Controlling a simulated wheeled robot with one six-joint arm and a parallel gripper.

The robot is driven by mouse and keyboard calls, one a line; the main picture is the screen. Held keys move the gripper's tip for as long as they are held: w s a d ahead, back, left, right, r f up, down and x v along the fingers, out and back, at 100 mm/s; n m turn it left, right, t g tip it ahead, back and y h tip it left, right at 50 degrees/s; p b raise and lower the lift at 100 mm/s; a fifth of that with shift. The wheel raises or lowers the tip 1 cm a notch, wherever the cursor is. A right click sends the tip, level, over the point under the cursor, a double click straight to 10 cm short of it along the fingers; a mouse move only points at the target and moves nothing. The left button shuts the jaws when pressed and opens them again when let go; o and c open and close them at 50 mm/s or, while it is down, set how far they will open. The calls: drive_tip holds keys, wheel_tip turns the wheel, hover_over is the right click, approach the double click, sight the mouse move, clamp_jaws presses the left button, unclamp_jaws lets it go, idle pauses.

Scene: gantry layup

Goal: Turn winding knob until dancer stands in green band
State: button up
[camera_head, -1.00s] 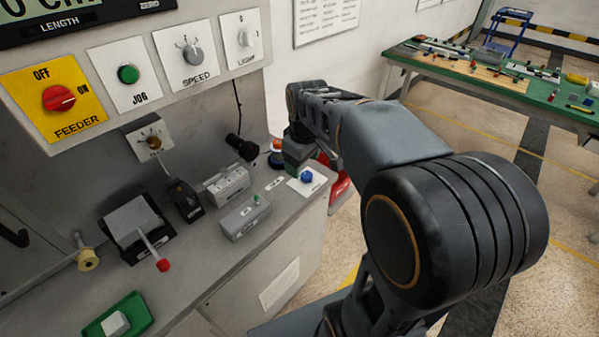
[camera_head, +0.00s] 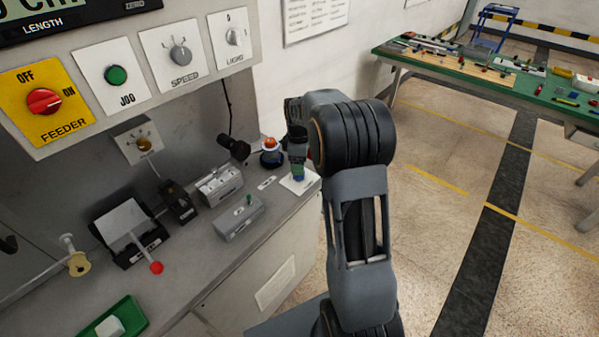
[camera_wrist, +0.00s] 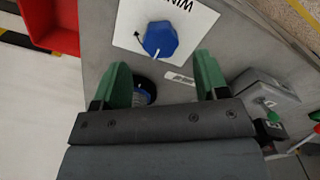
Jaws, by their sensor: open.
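The winding knob (camera_wrist: 160,40) is blue with a white pointer line, on a white plate (camera_wrist: 125,20) whose label is partly cut off. My gripper (camera_wrist: 162,70) is open, with green fingertips apart; in the wrist view the knob lies just beyond the tips, roughly centred between them. No contact shows. In the head view my gripper (camera_head: 297,170) points down over the white plate (camera_head: 312,180) at the bench's right end and mostly hides the knob. I cannot make out the dancer or its green band in either view.
A dark round part with blue (camera_wrist: 145,90) sits between the fingers, nearer my wrist. Beside the gripper stand an orange-topped device (camera_head: 270,146) and grey boxes (camera_head: 238,217). A red bin (camera_wrist: 50,25) is beyond the bench edge. A green table (camera_head: 480,75) stands at back right.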

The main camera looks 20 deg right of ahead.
drive_tip(key=shift+f, duration=2.5)
drive_tip(key=shift+c, duration=0.4)
